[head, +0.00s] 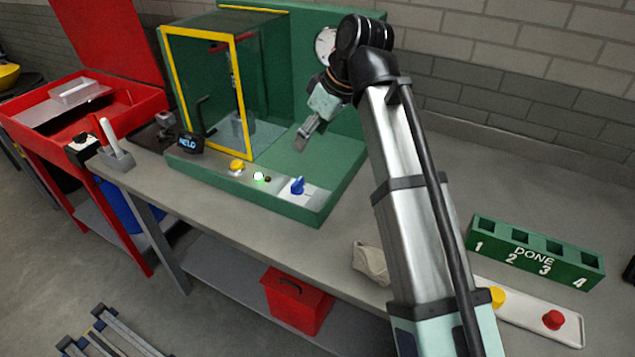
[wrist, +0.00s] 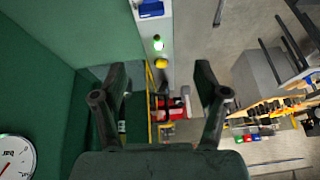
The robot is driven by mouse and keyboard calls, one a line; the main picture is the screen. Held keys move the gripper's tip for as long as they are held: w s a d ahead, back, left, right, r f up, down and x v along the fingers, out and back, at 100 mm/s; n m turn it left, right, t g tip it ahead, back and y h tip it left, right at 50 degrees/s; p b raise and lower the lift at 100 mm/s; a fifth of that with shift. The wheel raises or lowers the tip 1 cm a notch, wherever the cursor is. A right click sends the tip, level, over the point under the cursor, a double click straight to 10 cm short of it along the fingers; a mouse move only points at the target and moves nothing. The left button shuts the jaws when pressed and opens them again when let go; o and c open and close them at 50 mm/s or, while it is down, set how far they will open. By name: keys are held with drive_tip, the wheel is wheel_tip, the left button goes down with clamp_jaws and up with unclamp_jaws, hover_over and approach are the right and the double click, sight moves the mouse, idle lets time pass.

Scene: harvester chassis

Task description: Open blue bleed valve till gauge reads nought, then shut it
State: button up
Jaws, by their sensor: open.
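The blue bleed valve (head: 297,186) is a small blue handle on a pale plate at the front right of the green test bench (head: 310,212). It also shows at the top edge of the wrist view (wrist: 150,8), partly cut off. The white round gauge (head: 324,45) is on the green back panel, partly hidden by my arm. In the wrist view the gauge (wrist: 15,158) is cut off at the left, with a red needle; I cannot tell the reading. My gripper (head: 301,143) is open and empty, above and behind the valve, apart from it. Its two fingers frame the wrist view (wrist: 163,75).
A lit green lamp (head: 259,176) and a yellow button (head: 237,166) sit left of the valve. A yellow-framed glass enclosure (head: 215,95) stands behind them.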

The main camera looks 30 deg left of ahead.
sight(298, 182)
drive_tip(key=shift+n, duration=0.5)
drive_tip(key=x, duration=0.5)
drive_tip(key=w+d+p+x, duration=0.1)
drive_tip(key=x, duration=0.4)
drive_tip(key=d+f+x, duration=0.1)
drive_tip(key=x, duration=0.4)
drive_tip(key=shift+w+f+p, duration=0.15)
drive_tip(key=shift+f+p, duration=0.1)
drive_tip(key=shift+p, duration=0.1)
drive_tip(key=shift+d+h, duration=0.1)
drive_tip(key=shift+h, duration=0.2)
drive_tip(key=c, duration=1.2)
